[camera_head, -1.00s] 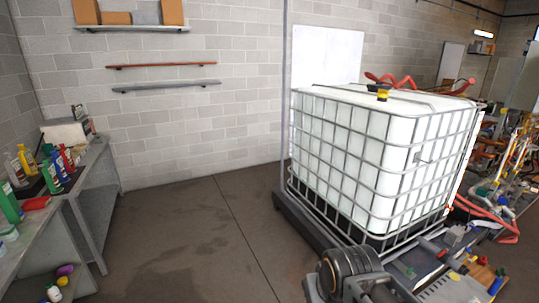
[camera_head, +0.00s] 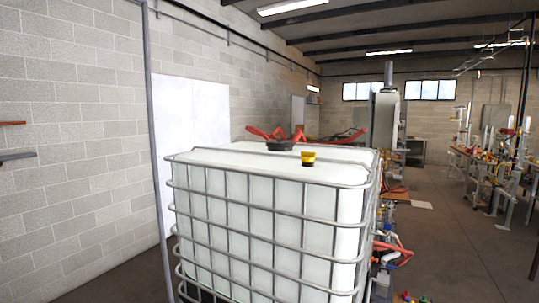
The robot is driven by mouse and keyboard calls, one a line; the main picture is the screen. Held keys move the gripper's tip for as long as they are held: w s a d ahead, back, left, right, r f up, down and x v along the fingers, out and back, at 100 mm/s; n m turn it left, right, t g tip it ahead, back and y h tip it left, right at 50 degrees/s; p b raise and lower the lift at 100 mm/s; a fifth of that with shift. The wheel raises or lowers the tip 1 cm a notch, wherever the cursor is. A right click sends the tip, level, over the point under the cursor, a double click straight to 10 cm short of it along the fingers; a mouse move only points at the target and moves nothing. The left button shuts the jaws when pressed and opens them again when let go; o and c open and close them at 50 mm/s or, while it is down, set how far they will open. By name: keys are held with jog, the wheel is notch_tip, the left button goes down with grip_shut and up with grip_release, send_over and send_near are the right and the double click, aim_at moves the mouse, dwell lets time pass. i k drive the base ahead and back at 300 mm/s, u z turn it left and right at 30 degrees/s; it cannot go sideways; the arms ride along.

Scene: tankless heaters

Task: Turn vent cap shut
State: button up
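A large white tank (camera_head: 262,210) in a grey metal cage fills the lower middle of the view. On its top, a small yellow cap (camera_head: 308,157) with a darker lower part stands near the front right. A wider black lid (camera_head: 280,145) lies behind it and to the left. I cannot tell from this view which of the two is the vent cap, or how far either is turned. My gripper is not in view.
Red hoses (camera_head: 285,133) lie on or behind the tank top. A grey post (camera_head: 157,150) stands left of the tank. Benches with pipe fittings (camera_head: 490,150) stand at the far right. Open floor (camera_head: 470,240) lies right of the tank.

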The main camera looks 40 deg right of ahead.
aim_at(307, 157)
jog(key=i, duration=1.7)
jog(key=z, duration=1.7)
